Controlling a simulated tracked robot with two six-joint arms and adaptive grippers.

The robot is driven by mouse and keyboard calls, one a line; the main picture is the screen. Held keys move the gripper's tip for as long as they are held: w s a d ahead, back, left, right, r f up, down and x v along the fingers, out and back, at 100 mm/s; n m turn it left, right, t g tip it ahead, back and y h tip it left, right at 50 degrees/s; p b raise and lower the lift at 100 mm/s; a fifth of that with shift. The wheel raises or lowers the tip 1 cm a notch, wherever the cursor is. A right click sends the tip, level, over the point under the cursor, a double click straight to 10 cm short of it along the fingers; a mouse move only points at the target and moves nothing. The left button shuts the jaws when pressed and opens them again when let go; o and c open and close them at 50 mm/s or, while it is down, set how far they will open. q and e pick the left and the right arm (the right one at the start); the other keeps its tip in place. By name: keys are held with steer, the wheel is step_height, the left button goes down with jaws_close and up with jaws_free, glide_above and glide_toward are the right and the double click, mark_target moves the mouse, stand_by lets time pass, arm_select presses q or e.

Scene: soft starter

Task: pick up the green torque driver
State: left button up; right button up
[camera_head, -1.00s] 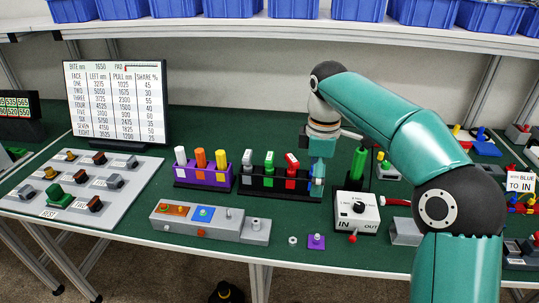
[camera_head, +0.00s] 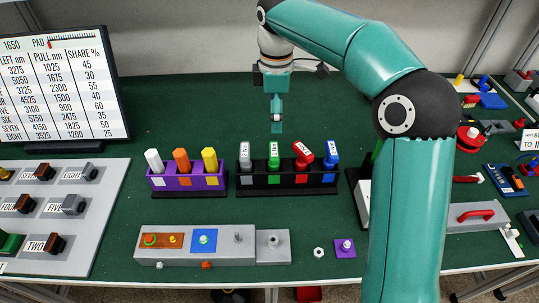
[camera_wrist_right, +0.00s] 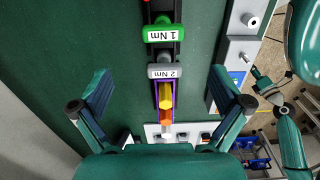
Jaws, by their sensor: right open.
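The green torque driver (camera_head: 274,155) stands upright in the black rack (camera_head: 290,190), between a grey driver (camera_head: 246,156) and a red one. In the right wrist view the green driver (camera_wrist_right: 158,30), labelled 1 Nm, lies near the top, with the grey 2 Nm driver (camera_wrist_right: 166,71) below it. My right gripper (camera_head: 277,127) hangs behind and above the rack, apart from the green driver. In the right wrist view the right gripper (camera_wrist_right: 162,92) is open and empty, its fingers wide to either side.
The red (camera_head: 303,154) and blue (camera_head: 332,153) drivers share the black rack. A purple rack (camera_head: 188,182) with white, orange and yellow handles stands to its left. A grey fixture block (camera_head: 255,246) lies in front. The green mat behind the racks is clear.

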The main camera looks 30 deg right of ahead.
mark_target(274, 150)
step_height(274, 150, down, 8)
steer(key=shift+a+f, duration=0.1)
steer(key=shift+f, duration=0.7)
steer(key=f, duration=0.3)
steer(key=f+p, duration=0.1)
steer(key=shift+s+f, duration=0.3)
steer(key=shift+f, duration=0.35)
steer(key=shift+r, duration=0.1)
steer(key=c, duration=1.2)
step_height(274, 150, up, 20)
